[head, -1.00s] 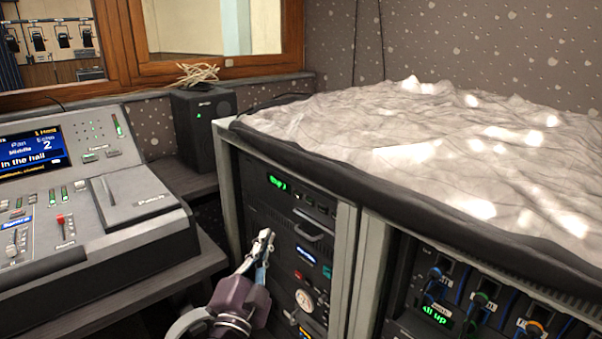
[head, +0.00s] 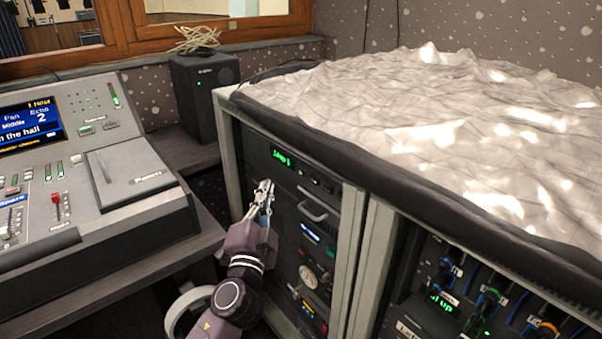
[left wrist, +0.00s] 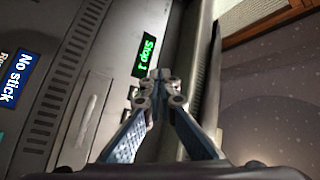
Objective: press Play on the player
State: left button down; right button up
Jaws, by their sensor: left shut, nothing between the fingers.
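The player (head: 290,168) is the top unit in the left bay of the grey rack, with a small green display (head: 282,157) and small buttons to the right of it. In the left wrist view the display (left wrist: 145,56) reads "Stop 1". My left gripper (head: 265,186) is shut and empty, its tips in front of the player's face, just below and left of the display. In the left wrist view the closed fingertips (left wrist: 158,88) sit beside the display's end and hide part of the panel. I cannot tell whether they touch it. My right gripper is not in view.
Below the player are a unit with a handle (head: 313,211) and more panels. A "No stick" label (left wrist: 22,78) shows in the left wrist view. A mixing desk (head: 130,215) stands left, a black speaker (head: 205,95) behind. A pale crumpled sheet (head: 420,110) covers the rack.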

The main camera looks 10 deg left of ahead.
aim_at(302, 172)
pick_arm(q)
jog(key=w+d+b, duration=0.1)
jog(key=w+d, duration=0.3)
jog(key=w, duration=0.1)
jog(key=shift+w+d, duration=0.15)
jog(key=shift+w, duration=0.1)
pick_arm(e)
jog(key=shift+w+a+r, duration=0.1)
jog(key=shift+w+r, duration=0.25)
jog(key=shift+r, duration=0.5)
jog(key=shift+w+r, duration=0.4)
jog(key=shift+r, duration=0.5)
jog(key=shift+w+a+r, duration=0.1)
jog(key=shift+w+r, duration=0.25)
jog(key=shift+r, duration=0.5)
pick_arm(q)
jog(key=shift+b, duration=0.35)
jog(key=shift+w+d, duration=0.25)
jog(key=shift+w, duration=0.05)
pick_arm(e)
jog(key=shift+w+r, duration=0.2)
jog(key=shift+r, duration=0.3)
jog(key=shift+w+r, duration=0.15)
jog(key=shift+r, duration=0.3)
pick_arm(q)
jog(key=shift+w, duration=0.1)
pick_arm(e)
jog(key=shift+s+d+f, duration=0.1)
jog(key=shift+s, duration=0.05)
